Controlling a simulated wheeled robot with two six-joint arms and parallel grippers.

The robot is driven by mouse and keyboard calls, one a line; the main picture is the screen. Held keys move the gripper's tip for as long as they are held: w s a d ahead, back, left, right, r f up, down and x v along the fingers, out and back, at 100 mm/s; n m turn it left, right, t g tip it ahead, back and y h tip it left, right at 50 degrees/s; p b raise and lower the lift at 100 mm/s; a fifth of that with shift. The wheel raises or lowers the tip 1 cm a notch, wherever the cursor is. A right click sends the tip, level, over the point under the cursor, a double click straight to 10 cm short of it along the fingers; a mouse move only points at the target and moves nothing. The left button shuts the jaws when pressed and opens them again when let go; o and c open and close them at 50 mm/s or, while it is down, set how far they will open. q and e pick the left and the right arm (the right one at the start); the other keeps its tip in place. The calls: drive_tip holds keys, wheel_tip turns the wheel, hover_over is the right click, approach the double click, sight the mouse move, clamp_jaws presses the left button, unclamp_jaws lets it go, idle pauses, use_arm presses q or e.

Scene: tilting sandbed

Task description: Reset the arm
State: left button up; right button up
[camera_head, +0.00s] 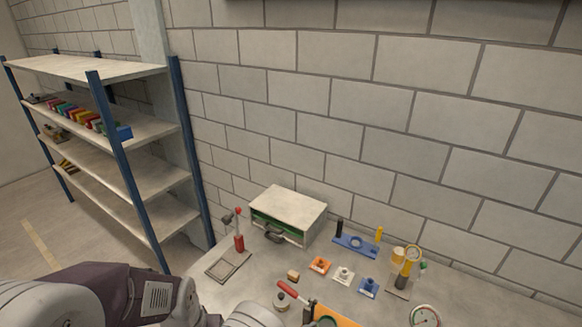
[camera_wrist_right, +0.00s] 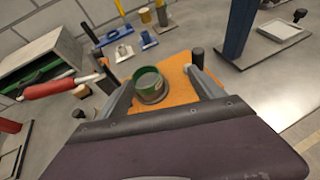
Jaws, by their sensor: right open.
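My right gripper (camera_wrist_right: 152,70) is open in the right wrist view, its two fingers apart above an orange plate (camera_wrist_right: 178,70). A round green cup (camera_wrist_right: 148,82) stands on the plate and shows between the fingers. A lever with a red grip (camera_wrist_right: 48,89) lies to the left of the fingers; the red grip also shows in the head view (camera_head: 288,288). Another lever with an upright red handle (camera_head: 239,243) stands on a grey base at the left of the table. A dark arm link of mine fills the lower left of the head view. My left gripper is not in view.
A grey-green box (camera_head: 290,208) stands against the block wall. Small orange, white and blue fixtures (camera_head: 368,287), a blue stand (camera_head: 355,245) and a gauge (camera_head: 425,315) are on the table. A blue-post shelf (camera_head: 118,140) stands at left.

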drive_tip(key=s+d+r+m+g+y, duration=0.25)
drive_tip(key=d+r+m+y, duration=0.35)
drive_tip(key=m, duration=0.7)
drive_tip(key=s+d+r+m+g+y, duration=0.1)
drive_tip(key=d+r+m+g+y, duration=0.25)
drive_tip(key=r+m, duration=0.65)
wheel_tip(320, 180, down, 14)
drive_tip(key=s+m+g+b, duration=0.1)
drive_tip(key=s+m+b, duration=0.1)
drive_tip(key=b, duration=0.8)
drive_tip(key=shift+s+a+m+b, duration=0.35)
drive_tip(key=shift+s+a+m, duration=0.05)
drive_tip(key=shift+s, duration=0.05)
drive_tip(key=shift+w+y, duration=0.1)
drive_tip(key=shift+y, duration=0.15)
